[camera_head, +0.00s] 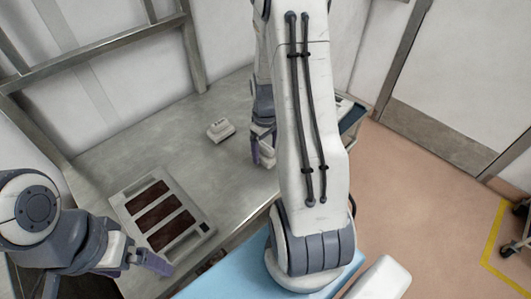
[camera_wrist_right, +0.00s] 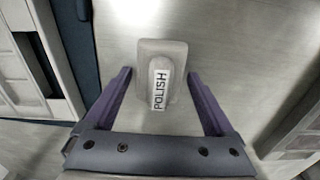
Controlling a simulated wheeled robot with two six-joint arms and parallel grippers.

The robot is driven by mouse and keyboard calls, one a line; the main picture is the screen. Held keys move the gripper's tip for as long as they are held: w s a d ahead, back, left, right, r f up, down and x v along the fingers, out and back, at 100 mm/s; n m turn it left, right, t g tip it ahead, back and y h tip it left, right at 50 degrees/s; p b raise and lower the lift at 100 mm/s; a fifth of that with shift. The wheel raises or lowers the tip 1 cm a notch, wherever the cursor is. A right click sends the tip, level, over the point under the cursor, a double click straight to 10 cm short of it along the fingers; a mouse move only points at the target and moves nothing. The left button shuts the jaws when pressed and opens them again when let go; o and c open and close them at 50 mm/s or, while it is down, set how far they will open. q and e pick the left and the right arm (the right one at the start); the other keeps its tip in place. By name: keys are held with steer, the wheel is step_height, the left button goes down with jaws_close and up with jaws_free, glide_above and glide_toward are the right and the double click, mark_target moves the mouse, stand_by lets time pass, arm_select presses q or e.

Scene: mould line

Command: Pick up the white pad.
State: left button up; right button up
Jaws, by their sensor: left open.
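The white pad (camera_head: 220,130) lies on the metal table, a small block with a raised grip. In the right wrist view the pad (camera_wrist_right: 150,52) has a label reading POLISH and shows between and beyond the fingertips. My right gripper (camera_head: 263,150) is open and empty, to the right of the pad in the head view, partly hidden by my arm. Its spread purple fingers show in the right wrist view (camera_wrist_right: 159,76), apart from the pad. My left gripper (camera_head: 142,262) is open at the lower left, near the mould tray and away from the pad.
A pale mould tray (camera_head: 122,205) with dark red-brown slots lies on the metal table (camera_head: 125,152), to the left of the pad. A wall and metal frame (camera_head: 192,45) stand behind. Bare table surrounds the pad. A dark-topped cart (camera_head: 352,117) stands beyond my right arm.

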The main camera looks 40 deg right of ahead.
steer(key=c, duration=0.9)
steer(key=shift+r, duration=0.5)
steer(key=r, duration=0.2)
steer(key=d+r+b, duration=0.1)
steer(key=shift+s+r, duration=0.35)
steer(key=shift+r, duration=0.05)
steer(key=s+d+r, duration=0.2)
steer(key=s+d+r+b, duration=0.1)
steer(key=s+d+r, duration=0.1)
steer(key=s, duration=0.1)
steer(key=s+d+r, duration=0.2)
steer(key=d, duration=0.1)
steer(key=shift+s+d+r, duration=0.1)
steer(key=shift+s+r, duration=0.05)
steer(key=shift+s, duration=0.15)
